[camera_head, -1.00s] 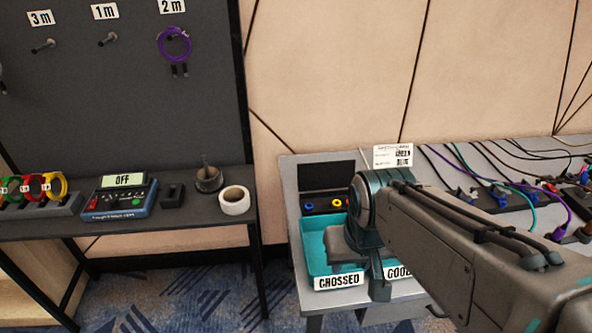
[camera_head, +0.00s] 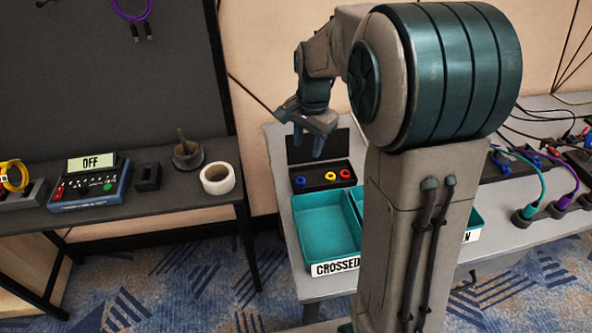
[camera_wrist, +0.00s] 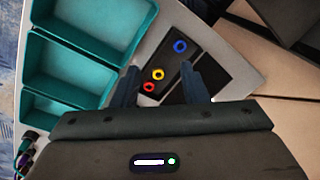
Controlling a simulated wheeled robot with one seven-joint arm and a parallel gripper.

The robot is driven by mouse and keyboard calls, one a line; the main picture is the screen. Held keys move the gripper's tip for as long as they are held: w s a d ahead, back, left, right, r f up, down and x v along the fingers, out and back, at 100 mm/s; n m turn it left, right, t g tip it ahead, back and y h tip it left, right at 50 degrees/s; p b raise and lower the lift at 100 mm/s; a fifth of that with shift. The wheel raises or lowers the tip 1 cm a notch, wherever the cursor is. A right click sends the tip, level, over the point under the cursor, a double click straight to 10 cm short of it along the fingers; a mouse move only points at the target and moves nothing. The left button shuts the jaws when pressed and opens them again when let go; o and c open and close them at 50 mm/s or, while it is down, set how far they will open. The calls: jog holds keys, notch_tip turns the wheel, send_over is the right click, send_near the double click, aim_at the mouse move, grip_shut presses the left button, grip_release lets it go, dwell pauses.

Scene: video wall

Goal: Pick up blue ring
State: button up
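The blue ring (camera_head: 300,181) sits at the left end of a small black holder (camera_head: 318,187) on the grey table. It also shows in the wrist view (camera_wrist: 180,46), between and beyond my fingertips, closer to the right finger. A yellow ring (camera_wrist: 158,74) and a red ring (camera_wrist: 149,87) sit close together at the holder's other end. My gripper (camera_head: 308,140) is open and empty above the holder, fingers pointing down. In the wrist view its fingers (camera_wrist: 158,68) stand on either side of the holder, apart from the rings.
Teal trays (camera_head: 325,205) stand in front of the holder, one labelled CROSSED. A dark upright panel (camera_head: 305,146) is behind it. Cables with plugs (camera_head: 540,190) lie on the right of the table. A dark shelf on the left holds a white tape roll (camera_head: 218,178).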

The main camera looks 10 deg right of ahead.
jog(key=w+f+m, duration=0.1)
jog(key=w+f, duration=0.1)
jog(key=f, duration=0.3)
jog(key=w+f+m, duration=0.2)
jog(key=w+f, duration=0.1)
jog(key=f, duration=0.2)
jog(key=w+f+m+g, duration=0.1)
jog(key=w+f, duration=0.2)
jog(key=f, duration=0.1)
jog(key=shift+w+a+f+b, duration=0.15)
jog(key=shift+w+f+b, duration=0.1)
jog(key=shift+f+b, duration=0.15)
jog(key=shift+d+f, duration=0.15)
jog(key=shift+f, duration=1.35)
jog(key=shift+d+f, duration=0.1)
jog(key=shift+f, duration=1.35)
jog(key=c, duration=0.7)
